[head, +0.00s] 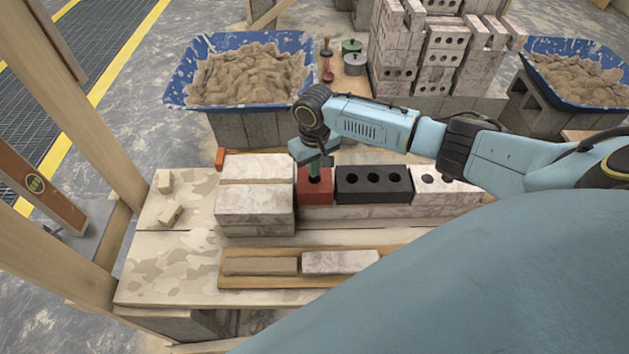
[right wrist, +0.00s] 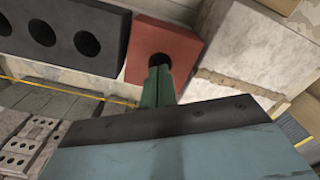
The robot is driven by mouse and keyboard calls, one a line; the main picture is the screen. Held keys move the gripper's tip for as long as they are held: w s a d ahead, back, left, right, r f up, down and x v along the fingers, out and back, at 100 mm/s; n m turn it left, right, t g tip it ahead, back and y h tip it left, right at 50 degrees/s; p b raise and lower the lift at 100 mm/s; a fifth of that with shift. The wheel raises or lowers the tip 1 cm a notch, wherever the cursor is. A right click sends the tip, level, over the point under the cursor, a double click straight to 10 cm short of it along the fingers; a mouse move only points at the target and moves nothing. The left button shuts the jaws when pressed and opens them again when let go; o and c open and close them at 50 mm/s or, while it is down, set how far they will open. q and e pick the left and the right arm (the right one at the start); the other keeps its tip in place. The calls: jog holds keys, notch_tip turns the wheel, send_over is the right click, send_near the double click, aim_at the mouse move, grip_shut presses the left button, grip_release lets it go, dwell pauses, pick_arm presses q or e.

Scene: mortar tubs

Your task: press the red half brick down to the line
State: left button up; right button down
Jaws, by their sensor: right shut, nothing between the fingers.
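The red half brick (head: 314,188) sits in the upper course of the small wall, between the tall pale stack on its left and a black three-hole brick (head: 373,184) on its right. It shows one dark hole on top. My right gripper (head: 315,171) is shut and points down over the half brick. In the right wrist view the green fingers (right wrist: 158,82) are together at the hole of the red half brick (right wrist: 178,48); I cannot tell whether they touch it. My left gripper is not in view. I cannot make out the line.
A pale holed brick (head: 440,188) continues the course on the right. The pale stack (head: 255,195) stands close on the left. A wooden board (head: 235,281) with two bricks lies in front. Blue mortar tubs (head: 183,88) and a grey brick pile (head: 430,60) stand behind. The bench's left end is mostly clear.

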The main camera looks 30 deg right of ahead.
jog(key=shift+f, duration=0.85)
jog(key=shift+s+f+p, duration=0.1)
jog(key=shift+f+p, duration=0.3)
jog(key=shift+f, duration=0.05)
dwell(2.8)
jog(key=shift+r, duration=0.1)
notch_tip(320, 180, up, 5)
jog(key=p, duration=0.6)
dwell(0.7)
